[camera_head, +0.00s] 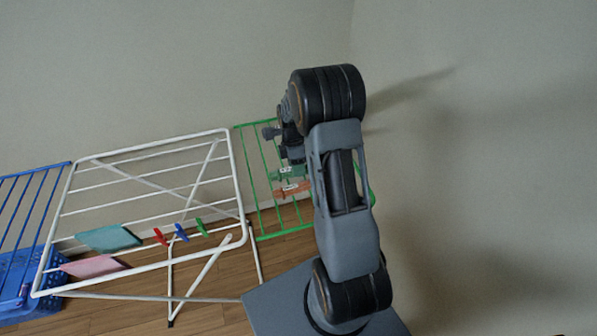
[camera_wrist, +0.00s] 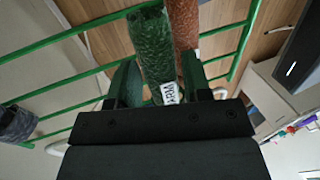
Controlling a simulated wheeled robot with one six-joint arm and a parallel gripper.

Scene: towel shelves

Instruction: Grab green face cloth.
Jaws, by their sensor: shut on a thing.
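The green face cloth (camera_head: 286,172) hangs on the green rack (camera_head: 262,190) behind my arm. In the wrist view the green cloth (camera_wrist: 153,45) runs between the two fingers of my gripper (camera_wrist: 158,78), with a white lettered label (camera_wrist: 170,93) at its near end. The gripper is shut on this cloth. In the head view my gripper (camera_head: 290,155) is at the rack, partly hidden by my own wrist. A brown-orange cloth (camera_head: 293,189) lies beside the green one on the rack; in the wrist view it (camera_wrist: 185,22) is just right of it.
A white drying rack (camera_head: 150,150) stands left, holding a teal cloth (camera_head: 108,237), a pink cloth (camera_head: 95,266) and red, blue and green clips (camera_head: 181,233). A blue rack (camera_head: 30,205) and blue basket (camera_head: 22,290) are at far left. A wall is close behind.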

